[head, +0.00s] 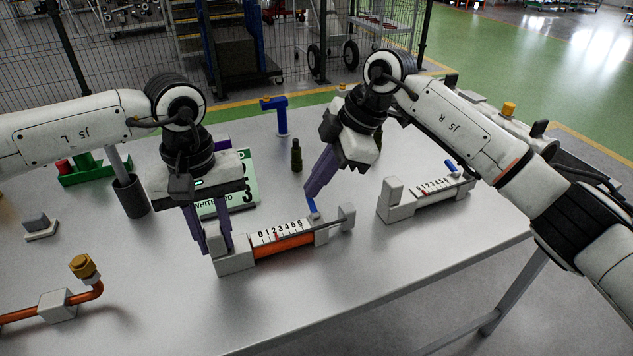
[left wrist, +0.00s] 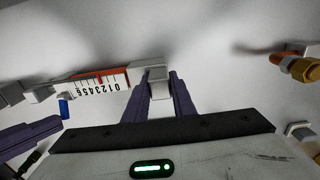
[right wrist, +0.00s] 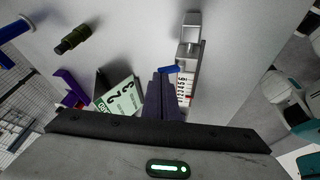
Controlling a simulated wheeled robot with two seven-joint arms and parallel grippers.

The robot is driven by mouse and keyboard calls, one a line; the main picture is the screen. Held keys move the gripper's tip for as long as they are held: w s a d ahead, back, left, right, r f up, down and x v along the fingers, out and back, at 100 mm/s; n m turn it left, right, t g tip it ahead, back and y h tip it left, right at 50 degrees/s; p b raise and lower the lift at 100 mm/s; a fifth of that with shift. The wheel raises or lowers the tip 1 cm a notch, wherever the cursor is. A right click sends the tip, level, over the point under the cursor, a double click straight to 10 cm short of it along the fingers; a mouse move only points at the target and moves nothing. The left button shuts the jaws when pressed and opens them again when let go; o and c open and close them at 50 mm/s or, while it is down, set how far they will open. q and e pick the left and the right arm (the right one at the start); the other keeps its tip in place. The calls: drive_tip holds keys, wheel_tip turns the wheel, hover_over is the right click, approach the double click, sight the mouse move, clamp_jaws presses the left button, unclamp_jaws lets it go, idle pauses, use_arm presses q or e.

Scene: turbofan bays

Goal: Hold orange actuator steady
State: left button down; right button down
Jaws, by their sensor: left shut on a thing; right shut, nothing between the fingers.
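The orange actuator (head: 285,247) lies on the table, a grey body with an orange bar, a 0 to 6 scale and a blue lever (head: 311,205). Its bar and scale also show in the left wrist view (left wrist: 100,82). My left gripper (head: 222,245) is shut on the actuator's grey left end block, which sits between the purple fingers in the left wrist view (left wrist: 160,88). My right gripper (head: 309,192) is shut and empty, its fingertips close beside the blue lever. In the right wrist view the lever (right wrist: 168,69) is just beyond the fingertips; I cannot tell whether they touch.
A second grey scaled device (head: 430,198) with a blue lever stands to the right. Behind are a green number card (head: 243,182), a dark bottle-shaped part (head: 296,157) and a blue T-shaped tool (head: 279,115). A copper pipe (head: 85,294) lies front left. The front middle table is clear.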

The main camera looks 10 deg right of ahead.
drive_tip(key=shift+r, duration=0.7)
drive_tip(key=shift+r, duration=0.1)
drive_tip(key=w+d+r, duration=0.2)
drive_tip(key=w+r, duration=0.2)
drive_tip(key=r, duration=0.7)
drive_tip(key=shift+d, duration=0.4)
drive_tip(key=shift+r, duration=0.1)
drive_tip(key=c, duration=2.5)
unclamp_jaws()
